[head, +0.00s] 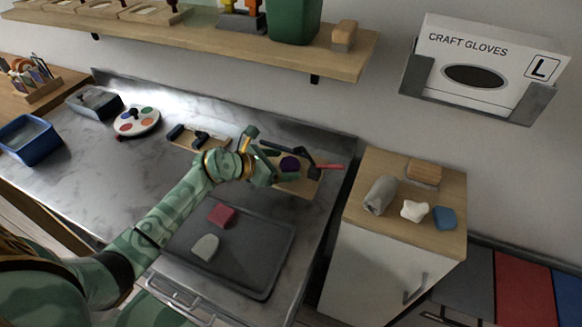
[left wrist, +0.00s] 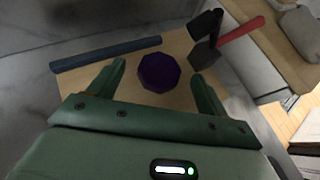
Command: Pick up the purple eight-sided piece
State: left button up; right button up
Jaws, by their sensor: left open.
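The purple eight-sided piece (head: 290,164) lies on a small wooden board (head: 303,186) at the right end of the metal counter. In the left wrist view the purple piece (left wrist: 159,72) shows whole, lying just beyond and between the fingertips. My left gripper (head: 262,160) is open, with its fingers pointing toward the piece. In the left wrist view its two green fingers (left wrist: 160,78) stand apart on either side of the piece, and nothing is held. My right gripper is not in view.
A dark blue bar (left wrist: 106,53) and a red-handled tool (head: 328,166) lie beside the piece. A grey tray (head: 262,262) holds a red piece (head: 222,215) and a pale piece (head: 205,248). A wooden-topped cabinet (head: 390,228) stands to the right. A shelf (head: 200,38) runs above the counter.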

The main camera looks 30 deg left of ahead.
pick_arm(q)
jog(key=shift+w+d+f, duration=0.25)
jog(key=shift+w+f, duration=0.05)
jog(key=shift+w, duration=0.25)
jog(key=shift+r, duration=0.1)
jog(key=shift+s, duration=0.1)
jog(key=shift+c, duration=0.3)
jog(key=c, duration=1)
jog(key=shift+r, duration=0.1)
jog(key=shift+c, duration=0.2)
